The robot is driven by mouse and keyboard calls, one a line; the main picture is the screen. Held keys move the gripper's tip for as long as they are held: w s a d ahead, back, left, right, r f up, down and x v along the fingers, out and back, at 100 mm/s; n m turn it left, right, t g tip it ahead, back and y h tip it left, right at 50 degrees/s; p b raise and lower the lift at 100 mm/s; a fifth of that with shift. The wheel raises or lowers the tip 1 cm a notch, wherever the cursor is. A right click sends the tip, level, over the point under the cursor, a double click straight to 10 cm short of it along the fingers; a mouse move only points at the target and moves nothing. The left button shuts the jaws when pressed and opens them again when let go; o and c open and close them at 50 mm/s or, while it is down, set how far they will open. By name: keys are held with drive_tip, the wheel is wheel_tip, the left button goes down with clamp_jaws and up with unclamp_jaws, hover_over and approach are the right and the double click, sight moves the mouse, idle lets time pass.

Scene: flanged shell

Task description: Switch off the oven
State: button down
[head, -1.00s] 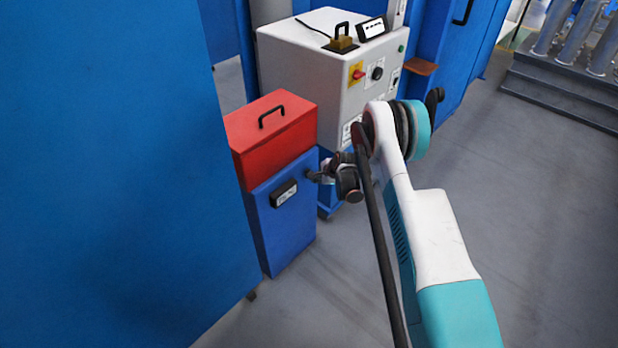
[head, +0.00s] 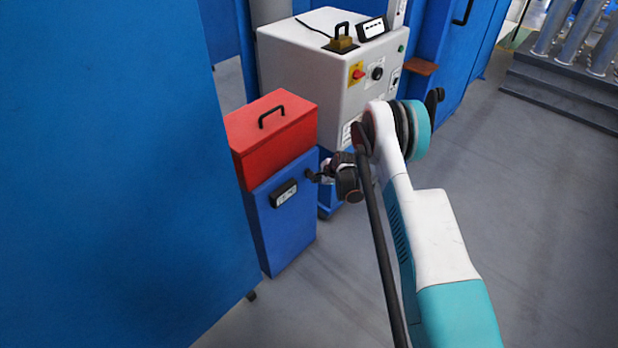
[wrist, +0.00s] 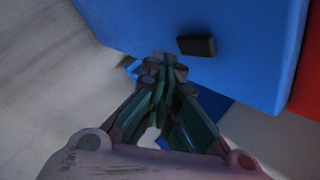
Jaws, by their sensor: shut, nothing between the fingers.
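A blue box with a red lid (head: 272,128) stands left of my arm and carries a small black display unit (head: 284,193) on its blue front (head: 285,235). Behind it is a white cabinet (head: 310,70) with a red-and-yellow rotary switch (head: 357,71) and a black knob (head: 377,73). Neither carries a readable label saying oven. My gripper (head: 312,175) is shut and empty, close to the blue front, right of the display; contact cannot be told. In the wrist view the closed fingertips (wrist: 165,62) overlap the blue face, beside a black block (wrist: 197,45).
A large blue panel (head: 100,180) fills the left side. A brass-coloured block with a black handle (head: 341,42) and a small display (head: 371,28) sit on the white cabinet. Metal cylinders (head: 577,40) stand at the back right. The grey floor (head: 530,200) at right is clear.

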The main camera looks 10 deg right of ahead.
drive_tip(key=shift+w+a, duration=0.1)
drive_tip(key=shift+w+a+f, duration=0.1)
drive_tip(key=shift+w+a, duration=0.1)
drive_tip(key=shift+w, duration=0.05)
drive_tip(key=shift+w+a, duration=0.2)
drive_tip(key=shift+w, duration=0.1)
idle(0.8)
drive_tip(key=shift+s+d, duration=0.5)
drive_tip(key=shift+s, duration=0.15)
drive_tip(key=shift+s+d, duration=0.1)
drive_tip(key=s+d, duration=0.1)
drive_tip(key=s, duration=0.1)
drive_tip(key=s+d+r, duration=0.1)
drive_tip(key=shift+s+d, duration=0.35)
drive_tip(key=shift+s, duration=0.05)
idle(0.3)
drive_tip(key=shift+r, duration=0.1)
